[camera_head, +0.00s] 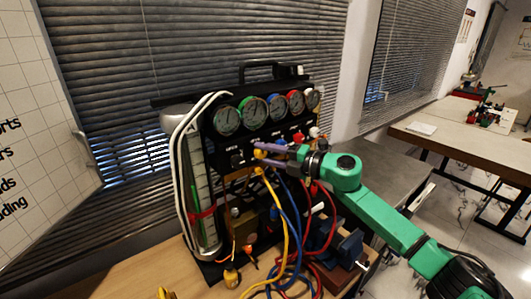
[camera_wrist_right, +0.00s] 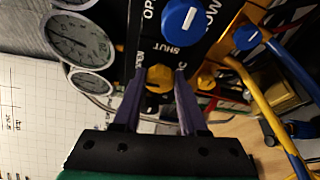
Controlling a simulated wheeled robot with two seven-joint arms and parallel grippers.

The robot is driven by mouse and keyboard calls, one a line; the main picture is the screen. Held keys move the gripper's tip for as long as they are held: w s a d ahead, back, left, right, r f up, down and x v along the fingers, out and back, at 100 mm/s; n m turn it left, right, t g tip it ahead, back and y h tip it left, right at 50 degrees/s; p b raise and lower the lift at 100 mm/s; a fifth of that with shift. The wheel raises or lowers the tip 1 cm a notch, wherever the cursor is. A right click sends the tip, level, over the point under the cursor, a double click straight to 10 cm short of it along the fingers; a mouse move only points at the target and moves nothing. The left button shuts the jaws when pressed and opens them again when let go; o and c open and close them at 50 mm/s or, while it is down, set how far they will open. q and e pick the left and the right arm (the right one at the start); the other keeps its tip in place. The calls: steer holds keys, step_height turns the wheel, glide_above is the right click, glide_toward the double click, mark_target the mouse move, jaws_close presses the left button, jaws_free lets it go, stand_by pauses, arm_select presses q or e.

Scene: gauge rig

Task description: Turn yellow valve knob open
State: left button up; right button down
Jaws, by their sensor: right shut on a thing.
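The yellow valve knob (camera_head: 259,154) is on the front of the black gauge panel (camera_head: 222,160), below the row of round gauges. In the right wrist view the yellow knob (camera_wrist_right: 158,78) sits between the two purple fingers, with white lettering around it. My right gripper (camera_head: 264,151), on a green arm from the right, is shut on the knob. Its fingers also show in the right wrist view (camera_wrist_right: 157,92), one on each side of the knob. The fingers partly hide the knob in the head view. My left gripper is not in view.
A blue knob (camera_wrist_right: 186,18) marked SHUT is beside the yellow one. Yellow (camera_head: 282,215), blue and red hoses hang in front of the panel, close below my right gripper. A vise-like blue block (camera_head: 347,246) stands at the right. Another table (camera_head: 470,132) is farther back.

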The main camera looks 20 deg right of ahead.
stand_by(0.3)
steer(key=shift+c, duration=2.2)
jaws_free()
steer(key=shift+s+d+f, duration=0.15)
steer(key=shift+d, duration=0.05)
steer(key=b+v, duration=1.1)
steer(key=v, duration=0.3)
steer(key=shift+s, duration=0.15)
